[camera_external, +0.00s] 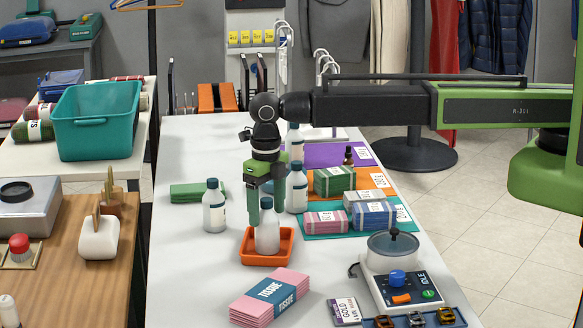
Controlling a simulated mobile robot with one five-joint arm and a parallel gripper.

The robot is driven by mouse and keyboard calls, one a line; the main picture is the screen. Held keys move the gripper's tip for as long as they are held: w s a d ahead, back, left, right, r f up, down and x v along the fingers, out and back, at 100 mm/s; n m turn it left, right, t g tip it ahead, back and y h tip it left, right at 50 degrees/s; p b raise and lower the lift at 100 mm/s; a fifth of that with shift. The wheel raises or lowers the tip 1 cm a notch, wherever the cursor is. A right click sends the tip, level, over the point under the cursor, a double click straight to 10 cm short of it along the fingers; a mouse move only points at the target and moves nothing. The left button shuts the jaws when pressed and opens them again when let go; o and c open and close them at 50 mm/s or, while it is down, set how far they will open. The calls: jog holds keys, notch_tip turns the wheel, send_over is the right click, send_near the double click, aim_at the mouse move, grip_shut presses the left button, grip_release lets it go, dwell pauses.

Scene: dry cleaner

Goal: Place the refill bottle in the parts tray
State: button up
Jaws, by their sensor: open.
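A white refill bottle (267,238) with a dark cap stands upright in the small orange parts tray (287,257). My gripper (266,212) points straight down over it, with its green fingers open on either side of the bottle's upper part. Whether the fingers touch the bottle cannot be told. The bottle's base is partly hidden by the tray's front wall.
Similar bottles stand left (214,207) and right (297,188) of my gripper, with another behind (294,142). Pink tissue packs (270,297) lie in front. A scale-like device (400,280) and wrapped bundles (335,181) are at right. The table's (180,270) left front is clear.

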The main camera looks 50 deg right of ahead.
notch_tip(320, 180, up, 10)
jog(key=p, duration=0.9)
jog(key=shift+r, duration=0.25)
jog(key=shift+f, duration=0.1)
jog(key=w+d+m, duration=0.3)
jog(key=d+m, duration=1.5)
jog(key=d, duration=1.2)
jog(key=s+d+f+m+b, duration=0.2)
jog(key=s+d+m, duration=0.1)
jog(key=d+m, duration=0.6)
jog(key=s+d+f+m+b, duration=0.2)
jog(key=s+d+m, duration=0.1)
jog(key=d+m, duration=0.6)
jog(key=shift+s+d, duration=0.2)
jog(key=shift+d, duration=1.9)
